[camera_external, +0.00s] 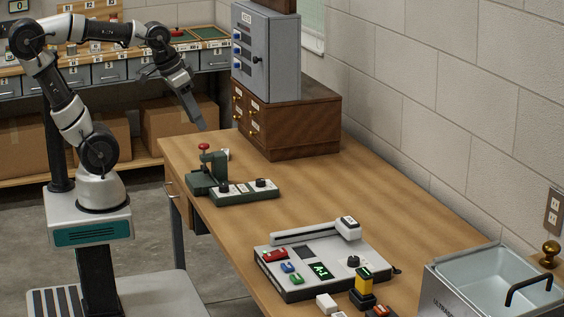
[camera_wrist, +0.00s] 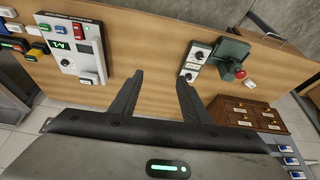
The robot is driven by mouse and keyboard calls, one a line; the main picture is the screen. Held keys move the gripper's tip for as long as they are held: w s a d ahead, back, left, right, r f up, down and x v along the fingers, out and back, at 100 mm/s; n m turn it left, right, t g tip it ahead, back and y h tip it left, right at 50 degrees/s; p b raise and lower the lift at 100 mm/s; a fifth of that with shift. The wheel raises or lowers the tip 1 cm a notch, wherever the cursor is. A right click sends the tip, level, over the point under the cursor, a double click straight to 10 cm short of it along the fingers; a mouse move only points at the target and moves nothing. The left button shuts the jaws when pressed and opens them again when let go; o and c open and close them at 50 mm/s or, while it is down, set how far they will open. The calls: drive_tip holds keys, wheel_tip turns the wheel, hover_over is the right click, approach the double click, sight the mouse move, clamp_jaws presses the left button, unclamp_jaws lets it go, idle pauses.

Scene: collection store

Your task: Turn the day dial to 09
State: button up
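A green hand press (camera_external: 206,172) with a red knob stands on the wooden table. Its low front base carries two black dials, a left dial (camera_external: 223,187) and a right dial (camera_external: 261,183), with white label plates. The labels are too small to read, so I cannot tell which is the day dial. In the wrist view the press (camera_wrist: 232,58) is at the upper right, with one dial (camera_wrist: 199,56) and the other (camera_wrist: 189,77) beside it. My gripper (camera_external: 201,127) is open and empty, above the far left table edge; its spread fingers (camera_wrist: 160,78) show in the wrist view.
A grey device (camera_external: 290,290) with coloured buttons, a green display and a black knob is nearer on the table. A wooden drawer cabinet (camera_external: 312,125) bearing a grey metal box (camera_external: 275,60) stands behind the press. A metal basin (camera_external: 505,270) is at right. The middle tabletop is clear.

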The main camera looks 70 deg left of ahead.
drive_tip(key=w+a+f+n+g, duration=0.2)
drive_tip(key=w+a+f+g, duration=0.1)
drive_tip(key=w+a, duration=0.5)
drive_tip(key=n+g, duration=0.2)
hover_over(224, 185)
wheel_tip(224, 185, down, 6)
wheel_tip(224, 185, down, 18)
drive_tip(key=b, duration=0.3)
drive_tip(key=shift+s+d+r+b, duration=0.1)
drive_tip(key=shift+d+r+b, duration=0.05)
drive_tip(key=shift+b, duration=0.2)
drive_tip(key=c, duration=1.1)
drive_tip(key=shift+o, duration=0.2)
